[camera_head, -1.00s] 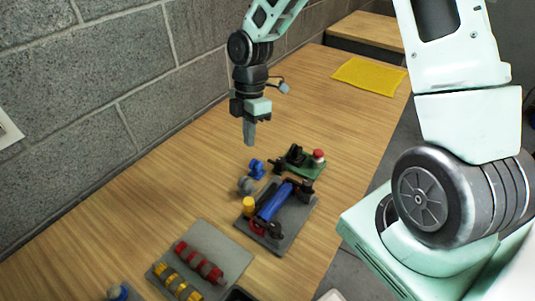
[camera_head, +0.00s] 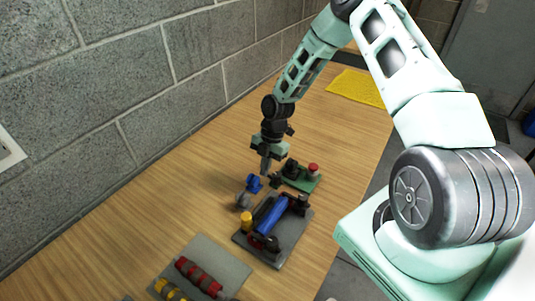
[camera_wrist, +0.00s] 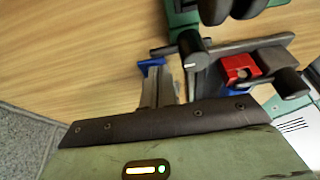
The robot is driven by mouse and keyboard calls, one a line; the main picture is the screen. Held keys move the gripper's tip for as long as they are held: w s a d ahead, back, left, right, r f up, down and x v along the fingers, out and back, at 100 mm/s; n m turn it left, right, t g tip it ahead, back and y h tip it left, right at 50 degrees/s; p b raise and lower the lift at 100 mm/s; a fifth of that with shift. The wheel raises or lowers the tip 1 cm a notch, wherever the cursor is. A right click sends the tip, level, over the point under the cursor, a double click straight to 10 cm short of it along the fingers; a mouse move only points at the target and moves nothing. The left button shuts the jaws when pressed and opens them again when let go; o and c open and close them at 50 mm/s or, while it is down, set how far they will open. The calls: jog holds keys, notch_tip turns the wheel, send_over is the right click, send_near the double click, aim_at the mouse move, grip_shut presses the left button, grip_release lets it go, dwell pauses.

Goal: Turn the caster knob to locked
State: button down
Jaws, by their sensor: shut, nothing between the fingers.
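A dark knob with a white pointer line (camera_wrist: 194,57) shows in the wrist view beside my fingers; I cannot tell for sure that it is the caster knob. In the head view, a green plate (camera_head: 307,187) carries black parts (camera_head: 290,168) and a red cap (camera_head: 313,168). My gripper (camera_head: 265,171) is shut and empty, pointing down just left of this plate. Its grey fingers also show in the wrist view (camera_wrist: 160,90), left of the knob. I cannot tell whether they touch anything.
A small blue piece (camera_head: 254,183) and a grey round piece (camera_head: 243,201) are near my fingers. A grey plate (camera_head: 276,262) with a blue cylinder (camera_head: 271,214) stands nearer. Another grey plate (camera_head: 223,257) holds red and yellow parts. A yellow mat (camera_head: 356,88) lies farther back.

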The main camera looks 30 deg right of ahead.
jog(key=shift+x, duration=0.9)
